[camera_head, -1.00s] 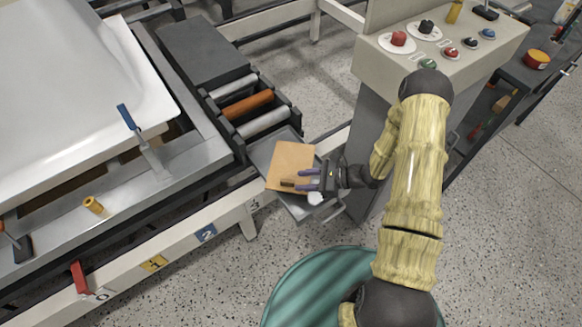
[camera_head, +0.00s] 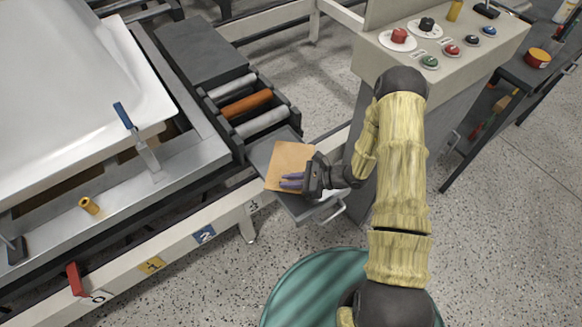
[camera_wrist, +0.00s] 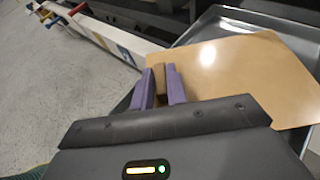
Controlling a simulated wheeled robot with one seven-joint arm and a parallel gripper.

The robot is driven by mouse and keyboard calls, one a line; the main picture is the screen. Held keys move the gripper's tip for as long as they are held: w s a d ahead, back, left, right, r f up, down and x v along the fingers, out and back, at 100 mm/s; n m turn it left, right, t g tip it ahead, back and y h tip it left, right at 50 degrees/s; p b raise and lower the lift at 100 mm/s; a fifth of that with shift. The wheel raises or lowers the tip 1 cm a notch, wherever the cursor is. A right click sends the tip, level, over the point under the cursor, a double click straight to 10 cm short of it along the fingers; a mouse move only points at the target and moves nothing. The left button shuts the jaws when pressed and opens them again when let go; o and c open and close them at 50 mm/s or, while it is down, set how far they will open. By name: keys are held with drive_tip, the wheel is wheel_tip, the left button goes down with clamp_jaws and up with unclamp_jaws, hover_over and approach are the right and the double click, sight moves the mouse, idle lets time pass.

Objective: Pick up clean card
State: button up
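The clean card is a flat tan sheet (camera_head: 291,156) lying on a grey metal tray (camera_head: 260,152). In the wrist view the card (camera_wrist: 240,75) fills the middle right. A small brown block (camera_wrist: 160,78) stands at the card's near left edge, like a grip on it. My gripper (camera_head: 291,181) is over the card's lower part. In the wrist view its two purple fingers (camera_wrist: 160,90) stand on either side of the block and appear closed against it. In the head view the fingers mostly hide the block. The card appears to rest on the tray.
Rollers (camera_head: 246,104) stand just behind the tray. A white tub shell (camera_head: 70,85) lies on the bench at left. A control console (camera_head: 440,45) with coloured buttons stands at right, close to my arm. Open speckled floor lies at the lower right.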

drive_tip(key=shift+d, duration=0.1)
clamp_jaws()
drive_tip(key=shift+d, duration=0.1)
drive_tip(key=shift+w+r, duration=0.1)
drive_tip(key=shift+r, duration=0.05)
wheel_tip(320, 180, up, 10)
drive_tip(key=p, duration=0.2)
drive_tip(key=shift+d, duration=0.1)
